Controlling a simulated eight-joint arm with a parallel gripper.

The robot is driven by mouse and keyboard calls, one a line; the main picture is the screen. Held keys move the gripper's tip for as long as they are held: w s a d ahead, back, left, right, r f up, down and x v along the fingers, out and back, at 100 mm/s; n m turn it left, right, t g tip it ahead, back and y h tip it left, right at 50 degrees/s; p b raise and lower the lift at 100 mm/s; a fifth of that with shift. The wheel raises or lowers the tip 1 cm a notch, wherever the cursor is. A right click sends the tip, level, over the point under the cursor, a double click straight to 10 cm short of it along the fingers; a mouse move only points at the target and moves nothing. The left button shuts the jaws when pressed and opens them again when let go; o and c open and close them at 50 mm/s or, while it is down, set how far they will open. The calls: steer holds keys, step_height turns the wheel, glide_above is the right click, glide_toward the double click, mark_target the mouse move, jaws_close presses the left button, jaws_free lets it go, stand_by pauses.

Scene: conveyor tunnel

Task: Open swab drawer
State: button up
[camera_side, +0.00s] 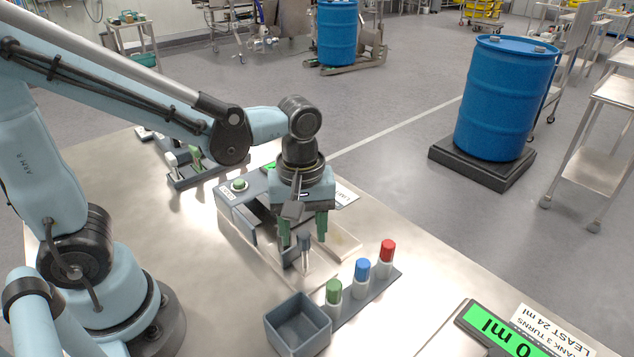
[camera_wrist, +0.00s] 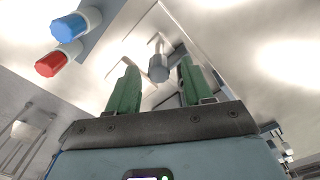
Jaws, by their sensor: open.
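My gripper (camera_side: 303,244) points down over the front side of a grey box-like unit (camera_side: 236,212) on the steel table. Its two green fingers are apart with nothing clamped. A small grey knob-like piece (camera_side: 305,241) shows between and just below the fingertips. In the wrist view this grey piece (camera_wrist: 158,68) stands in the gap between the fingers (camera_wrist: 157,75), with clear space on both sides. I cannot tell for sure which part is the swab drawer. My gripper hides much of the unit, and its label is not readable.
A rack (camera_side: 347,311) with green-, blue- and red-capped bottles stands just in front, beside an open grey bin (camera_side: 297,324). A green display (camera_side: 497,328) lies at the lower right. A green button (camera_side: 239,184) tops the unit. Blue drums stand on the floor beyond the table.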

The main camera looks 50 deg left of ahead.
step_height(320, 180, up, 12)
stand_by(0.7)
steer(key=a+f+m+t, duration=0.6)
steer(key=m+t, duration=0.1)
steer(key=m, duration=0.4)
steer(key=shift+a, duration=0.35)
steer(key=shift+o, duration=0.3)
steer(key=shift+w, duration=0.1)
